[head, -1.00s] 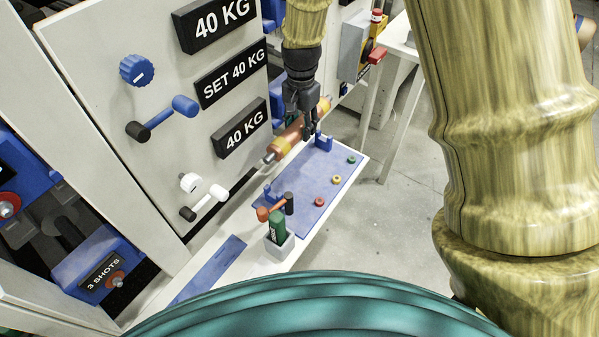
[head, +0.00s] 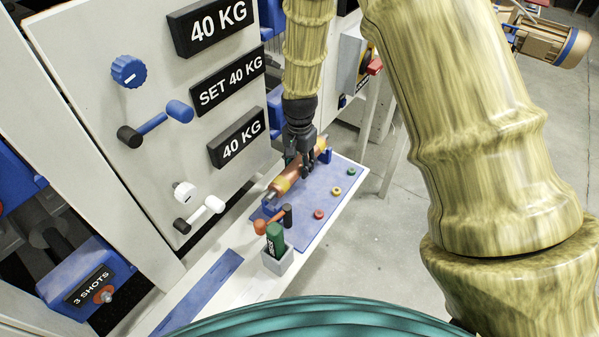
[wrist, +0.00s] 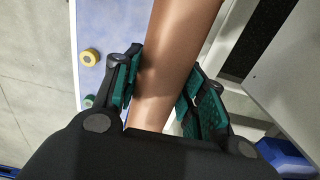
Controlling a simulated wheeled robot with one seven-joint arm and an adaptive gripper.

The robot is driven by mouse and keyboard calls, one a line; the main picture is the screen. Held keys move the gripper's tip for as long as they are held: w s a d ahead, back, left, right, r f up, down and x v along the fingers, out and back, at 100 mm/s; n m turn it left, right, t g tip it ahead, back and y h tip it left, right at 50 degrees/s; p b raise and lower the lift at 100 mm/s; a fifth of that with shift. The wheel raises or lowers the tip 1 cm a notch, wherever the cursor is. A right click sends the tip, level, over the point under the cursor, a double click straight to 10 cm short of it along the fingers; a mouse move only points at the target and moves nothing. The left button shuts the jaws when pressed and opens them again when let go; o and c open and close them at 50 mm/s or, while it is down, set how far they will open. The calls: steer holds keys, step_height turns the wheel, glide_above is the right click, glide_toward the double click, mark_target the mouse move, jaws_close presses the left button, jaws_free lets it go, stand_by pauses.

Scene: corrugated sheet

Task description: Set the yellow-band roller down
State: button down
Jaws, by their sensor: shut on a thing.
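The roller (head: 287,180) is orange-brown with a yellow band near its end. My gripper (head: 308,168) is shut on it near its far part. In the wrist view the roller (wrist: 176,60) runs between the green-padded fingers (wrist: 160,95). The roller lies lengthwise over the blue plate (head: 300,221), near the two blue holders, one at the far end (head: 326,156) and one at the near end (head: 268,208). I cannot tell whether it touches them.
Red (head: 319,214), yellow (head: 337,191) and green (head: 351,171) knobs line the plate's right side. A green handled tool (head: 275,238) stands in a grey holder (head: 277,262) in front. The white panel (head: 100,110) with knobs and levers rises at left. Open floor lies right.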

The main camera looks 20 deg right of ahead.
mark_target(299, 159)
steer(key=shift+f, duration=2.1)
steer(key=shift+f, duration=0.1)
steer(key=c, duration=0.8)
jaws_free()
step_height(299, 159, up, 12)
steer(key=shift+r+b, duration=0.1)
steer(key=shift+b, duration=0.3)
